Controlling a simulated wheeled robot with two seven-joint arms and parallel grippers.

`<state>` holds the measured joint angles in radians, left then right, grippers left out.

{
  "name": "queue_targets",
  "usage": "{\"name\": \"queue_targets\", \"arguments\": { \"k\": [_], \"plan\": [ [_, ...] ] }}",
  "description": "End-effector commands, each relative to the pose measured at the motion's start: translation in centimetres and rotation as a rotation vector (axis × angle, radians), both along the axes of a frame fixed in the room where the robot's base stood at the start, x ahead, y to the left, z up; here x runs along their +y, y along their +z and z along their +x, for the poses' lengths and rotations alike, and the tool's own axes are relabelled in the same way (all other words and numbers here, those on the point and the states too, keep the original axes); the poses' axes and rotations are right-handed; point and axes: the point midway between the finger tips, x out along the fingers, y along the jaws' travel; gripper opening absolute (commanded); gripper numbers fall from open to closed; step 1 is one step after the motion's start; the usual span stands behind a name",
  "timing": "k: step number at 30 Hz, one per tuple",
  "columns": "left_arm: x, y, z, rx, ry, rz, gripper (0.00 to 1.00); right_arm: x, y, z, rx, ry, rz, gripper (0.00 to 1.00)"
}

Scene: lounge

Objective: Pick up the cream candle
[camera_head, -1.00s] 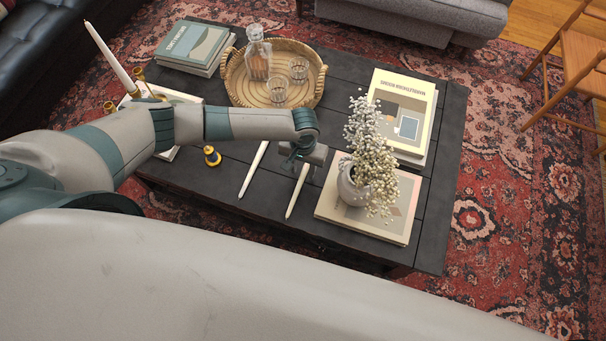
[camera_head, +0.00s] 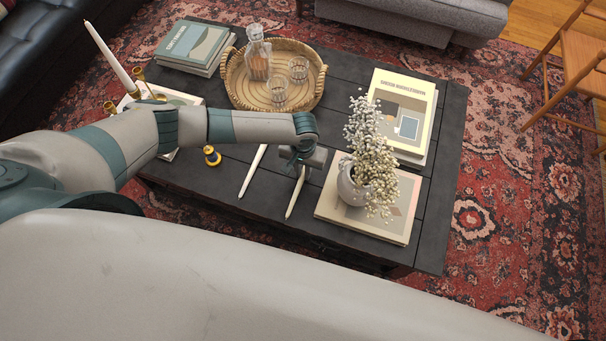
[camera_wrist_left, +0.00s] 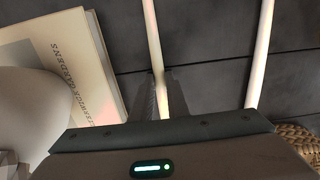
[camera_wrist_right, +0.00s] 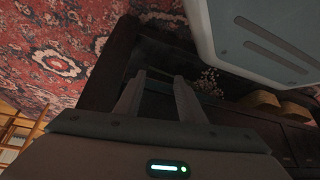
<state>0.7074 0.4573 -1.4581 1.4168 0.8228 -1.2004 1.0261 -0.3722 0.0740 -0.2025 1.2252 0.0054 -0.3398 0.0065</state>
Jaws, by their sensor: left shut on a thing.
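A long thin cream candle (camera_head: 294,198) lies on the dark coffee table, left of the book under the vase. My left gripper (camera_head: 301,168) points down over its far part and is shut on it. In the left wrist view the candle (camera_wrist_left: 154,45) runs between the two fingers (camera_wrist_left: 162,98). A second, similar pale candle (camera_head: 253,170) lies apart to the left; it also shows in the left wrist view (camera_wrist_left: 262,55). My right gripper (camera_wrist_right: 157,82) is open and empty in the right wrist view, low beside the dark table; the head view does not show it.
A white vase with flowers (camera_head: 352,186) stands on a book (camera_head: 330,209) just right of the held candle. A wicker tray (camera_head: 238,92) with a decanter and glasses is behind. A small brass holder (camera_head: 212,156) and a candle in a brass candelabrum (camera_head: 110,57) are left.

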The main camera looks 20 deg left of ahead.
Motion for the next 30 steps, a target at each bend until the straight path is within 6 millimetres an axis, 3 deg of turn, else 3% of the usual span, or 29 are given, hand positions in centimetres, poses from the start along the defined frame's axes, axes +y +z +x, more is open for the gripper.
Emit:
{"name": "queue_targets", "arguments": {
  "k": [11, 20, 30],
  "plan": [
    [0.0, 0.5, 0.0, -0.001, 0.0, -0.001, 0.0, 0.0, 0.0, 0.0, -0.001, 0.0, -0.001, 0.36],
    [0.0, 4.2, 0.1, -0.002, -0.001, -0.003, 0.0, 0.0, 0.1, 0.1, -0.006, -0.001, 0.0, 0.36],
    [-3.0, 7.8, -5.7, 0.002, -0.004, -0.004, 0.0, 0.2, 0.4, 0.2, -0.024, 0.003, 0.005, 0.36]
  ]
}}
